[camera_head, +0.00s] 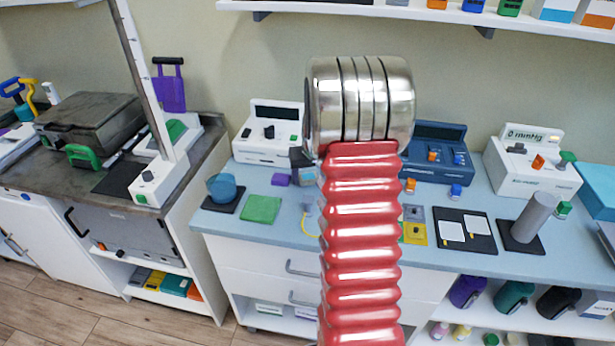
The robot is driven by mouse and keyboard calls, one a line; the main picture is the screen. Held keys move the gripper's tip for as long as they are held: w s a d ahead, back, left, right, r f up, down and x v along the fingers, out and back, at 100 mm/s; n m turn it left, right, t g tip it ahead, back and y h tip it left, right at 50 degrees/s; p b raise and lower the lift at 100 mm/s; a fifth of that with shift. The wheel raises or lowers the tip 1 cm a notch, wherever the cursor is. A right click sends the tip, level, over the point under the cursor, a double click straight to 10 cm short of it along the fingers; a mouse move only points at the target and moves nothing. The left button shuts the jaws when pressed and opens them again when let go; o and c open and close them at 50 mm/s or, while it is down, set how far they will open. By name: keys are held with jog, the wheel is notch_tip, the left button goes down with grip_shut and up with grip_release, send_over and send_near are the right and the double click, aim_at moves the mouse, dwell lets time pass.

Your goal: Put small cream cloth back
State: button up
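I cannot make out a small cream cloth for certain. Two small whitish rectangles (452,231) lie side by side on a dark mat (484,246) on the right part of the blue counter (390,262); I cannot tell whether they are cloth or pads. A flat green square (261,208), cloth-like, lies on the counter's left part. My gripper is not in view. A red ribbed column with a metal ringed top, seemingly part of my arm, stands up through the middle and hides the counter's centre.
White devices (268,133) (528,163) and a blue one (437,148) stand along the counter's back. A blue bowl (222,188) is at its left, a grey cylinder (535,217) at its right. A dark bench (60,172) stands left. A loaded shelf (420,12) hangs above.

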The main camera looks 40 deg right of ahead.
jog(key=shift+o, duration=0.4)
jog(key=shift+r, duration=0.1)
jog(key=v, duration=1.2)
dwell(0.4)
